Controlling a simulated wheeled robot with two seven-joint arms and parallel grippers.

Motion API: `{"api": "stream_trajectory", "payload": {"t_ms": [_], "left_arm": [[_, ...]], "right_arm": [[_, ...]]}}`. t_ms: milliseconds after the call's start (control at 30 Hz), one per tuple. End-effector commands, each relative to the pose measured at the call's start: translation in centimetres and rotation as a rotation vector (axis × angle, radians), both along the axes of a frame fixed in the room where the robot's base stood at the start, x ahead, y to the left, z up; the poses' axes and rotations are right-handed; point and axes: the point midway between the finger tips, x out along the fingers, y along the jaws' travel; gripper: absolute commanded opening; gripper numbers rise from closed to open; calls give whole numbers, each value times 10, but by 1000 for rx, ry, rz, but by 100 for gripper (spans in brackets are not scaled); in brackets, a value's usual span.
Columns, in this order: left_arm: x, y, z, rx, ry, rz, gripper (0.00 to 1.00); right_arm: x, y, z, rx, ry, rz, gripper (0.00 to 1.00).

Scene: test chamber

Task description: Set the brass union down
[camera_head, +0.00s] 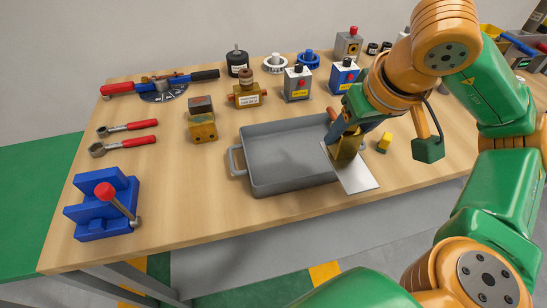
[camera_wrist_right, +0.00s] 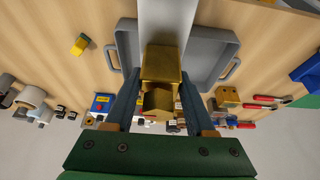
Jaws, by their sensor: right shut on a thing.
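The brass union (camera_head: 347,148) is a gold-coloured block-like piece held by my right gripper (camera_head: 345,135). In the right wrist view the brass union (camera_wrist_right: 161,66) sits between the two fingers of the right gripper (camera_wrist_right: 160,92), which are shut on it. It is over a pale flat plate (camera_head: 358,180), which also shows as a pale strip in the wrist view (camera_wrist_right: 168,18). I cannot tell whether the union touches the plate. My left gripper is not in view.
A grey tray (camera_head: 245,165) lies left of the plate, with its right end close to the gripper. A small yellow block (camera_head: 384,142) stands to the right. A blue fixture with a red-knobbed lever (camera_head: 90,208) is at the front left. Boxes with buttons (camera_head: 297,83) stand behind.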

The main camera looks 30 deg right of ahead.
Motion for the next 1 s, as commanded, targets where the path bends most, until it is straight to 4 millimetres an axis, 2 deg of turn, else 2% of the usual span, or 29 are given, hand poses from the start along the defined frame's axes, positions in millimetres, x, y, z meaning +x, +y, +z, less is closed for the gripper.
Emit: {"api": "stream_trajectory", "payload": {"t_ms": [33,100,200,400,567,600,700,1000], "left_arm": [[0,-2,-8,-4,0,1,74],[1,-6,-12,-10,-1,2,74],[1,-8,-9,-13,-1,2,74],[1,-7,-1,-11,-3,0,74],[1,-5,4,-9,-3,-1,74],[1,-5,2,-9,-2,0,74],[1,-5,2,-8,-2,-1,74],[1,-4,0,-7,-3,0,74]], "right_arm": [[14,3,-12,5,6,5,6],[38,7,-22,7,8,3,6],[71,10,-34,7,10,1,6],[107,12,-74,1,6,-1,6],[124,14,-94,0,6,-3,6],[123,13,-105,0,7,-4,6],[123,14,-121,0,4,-3,6],[123,14,-125,0,0,-3,6]]}}
